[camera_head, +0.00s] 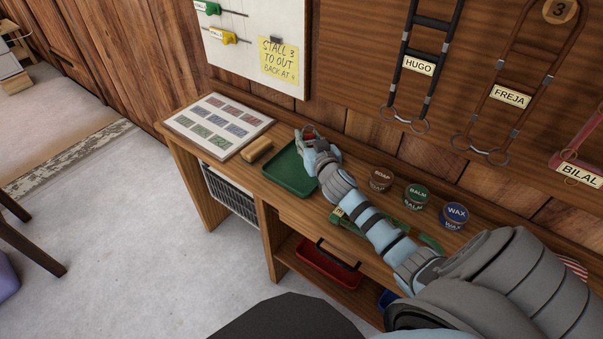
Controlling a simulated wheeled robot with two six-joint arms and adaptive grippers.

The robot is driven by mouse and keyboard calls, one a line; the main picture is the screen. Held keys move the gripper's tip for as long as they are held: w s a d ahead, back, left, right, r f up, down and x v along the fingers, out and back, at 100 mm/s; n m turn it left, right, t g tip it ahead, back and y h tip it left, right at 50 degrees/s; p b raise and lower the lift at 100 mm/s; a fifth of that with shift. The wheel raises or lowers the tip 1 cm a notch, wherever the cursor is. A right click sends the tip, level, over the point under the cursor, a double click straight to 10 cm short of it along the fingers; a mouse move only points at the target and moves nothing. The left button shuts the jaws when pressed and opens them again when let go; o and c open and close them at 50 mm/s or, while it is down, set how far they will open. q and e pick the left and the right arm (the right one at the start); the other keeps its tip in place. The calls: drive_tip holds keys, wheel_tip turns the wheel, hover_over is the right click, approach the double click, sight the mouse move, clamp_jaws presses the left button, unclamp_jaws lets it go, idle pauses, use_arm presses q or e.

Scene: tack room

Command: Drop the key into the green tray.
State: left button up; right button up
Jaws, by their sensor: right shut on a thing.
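The green tray (285,178) lies on the wooden bench, left of the middle of the view. It is shallow, and its visible floor looks empty; my right arm covers its right side. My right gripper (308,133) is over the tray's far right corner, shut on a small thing. Only a small red bit of the key (309,135) shows at the fingertips; its shape is mostly hidden. My left gripper is out of view.
A chart board (218,126) and a wooden roll (257,150) lie left of the tray. Soap (381,179), balm (416,196) and wax (453,216) tins stand to the right. Green-handled things lie under my forearm. Bridles hang on the wall behind.

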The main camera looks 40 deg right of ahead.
drive_tip(key=shift+f, duration=0.6)
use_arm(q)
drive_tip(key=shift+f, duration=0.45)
use_arm(e)
drive_tip(key=shift+r, duration=0.1)
drive_tip(key=o, duration=1.2)
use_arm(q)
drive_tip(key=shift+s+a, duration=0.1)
use_arm(e)
drive_tip(key=v, duration=1.2)
